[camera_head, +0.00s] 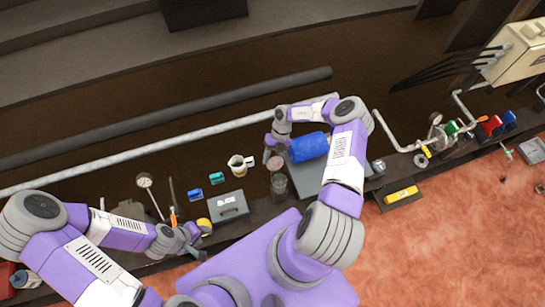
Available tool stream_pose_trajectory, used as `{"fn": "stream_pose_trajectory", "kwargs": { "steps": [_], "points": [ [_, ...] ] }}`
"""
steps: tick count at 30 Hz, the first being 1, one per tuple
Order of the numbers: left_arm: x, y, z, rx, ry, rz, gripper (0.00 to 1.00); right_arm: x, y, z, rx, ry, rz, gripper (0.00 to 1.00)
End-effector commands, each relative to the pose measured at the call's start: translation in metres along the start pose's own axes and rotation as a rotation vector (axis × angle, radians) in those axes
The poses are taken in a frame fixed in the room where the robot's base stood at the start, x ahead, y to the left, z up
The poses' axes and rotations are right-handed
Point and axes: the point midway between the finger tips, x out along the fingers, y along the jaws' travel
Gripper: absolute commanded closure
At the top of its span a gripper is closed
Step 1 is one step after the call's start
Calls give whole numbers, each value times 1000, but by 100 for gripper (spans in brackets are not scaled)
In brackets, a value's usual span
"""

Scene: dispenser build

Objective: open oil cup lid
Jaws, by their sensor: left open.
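A dark, see-through cup (279,187) stands at the middle of the bench. A round brownish disc, which looks like its lid (276,164), shows just above it; I cannot tell whether the two touch. My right gripper (268,156) points down beside the disc's upper left edge. Its fingertips are small and dark here, and I cannot tell whether they touch the disc. My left gripper (198,243) is low at the left, open, near a round yellow-and-dark thing (205,226) and well away from the cup.
A grey box (229,206) lies left of the cup. A blue cylinder (309,146) lies on a grey plate (305,177) to the right. A cream mug (236,165) and small blue and teal blocks stand behind the box. A pressure gauge (144,181) stands at the left.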

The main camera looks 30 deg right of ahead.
Motion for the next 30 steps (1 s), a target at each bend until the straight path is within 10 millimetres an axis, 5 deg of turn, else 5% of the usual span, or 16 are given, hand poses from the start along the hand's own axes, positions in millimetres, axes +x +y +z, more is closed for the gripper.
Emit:
{"fn": "stream_pose_trajectory", "kwargs": {
  "steps": [8, 21, 30],
  "points": [
    [-1, 0, 0, 0, 0, 0, 57, -3, 0, 0, 1, 0, -1, 56],
    [-13, 5, 1, 0, 0, 0, 57, -68, 0, 0, 1, -1, -1, 56],
    [-13, 5, 1, 0, 0, 0, 57, -76, 0, 0, 0, 0, -1, 56]
  ]
}}
